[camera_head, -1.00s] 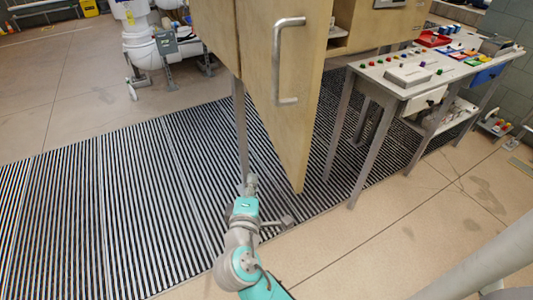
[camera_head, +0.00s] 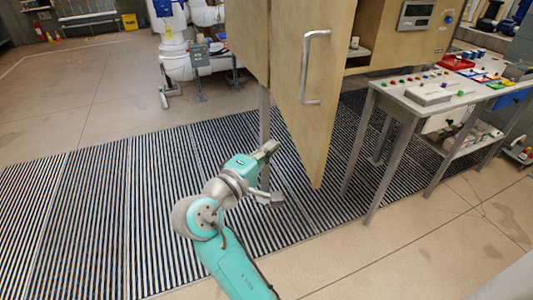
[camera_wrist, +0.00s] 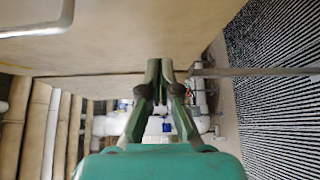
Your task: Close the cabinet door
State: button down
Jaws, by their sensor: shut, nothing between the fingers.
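The wooden cabinet door (camera_head: 328,110) stands open in the head view, its face with a grey bar handle (camera_head: 313,68) turned toward me. In the wrist view the pale wooden panel across the top (camera_wrist: 130,50) carries the handle (camera_wrist: 40,28) at upper left. My gripper (camera_head: 273,147) is left of the door's lower part in the head view, below the adjoining wood panel. Its fingers (camera_wrist: 160,68) are together and empty in the wrist view, close to the wood's edge. I cannot tell whether they touch it.
A metal leg (camera_head: 265,108) stands behind my gripper. To the right is a metal table (camera_head: 400,92) with buttons and coloured pieces. An opening with a shelf (camera_head: 358,55) shows beside the door. Striped floor matting (camera_head: 110,200) lies clear at left; white pipework (camera_head: 178,62) stands behind.

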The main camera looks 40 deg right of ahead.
aim_at(307, 128)
jog(key=x, duration=0.2)
jog(key=s+x, duration=0.1)
jog(key=x, duration=0.5)
jog(key=shift+s+d, duration=0.25)
jog(key=shift+s, duration=0.15)
jog(key=shift+s+d, duration=0.35)
jog(key=shift+d, duration=0.25)
jog(key=shift+d, duration=0.1)
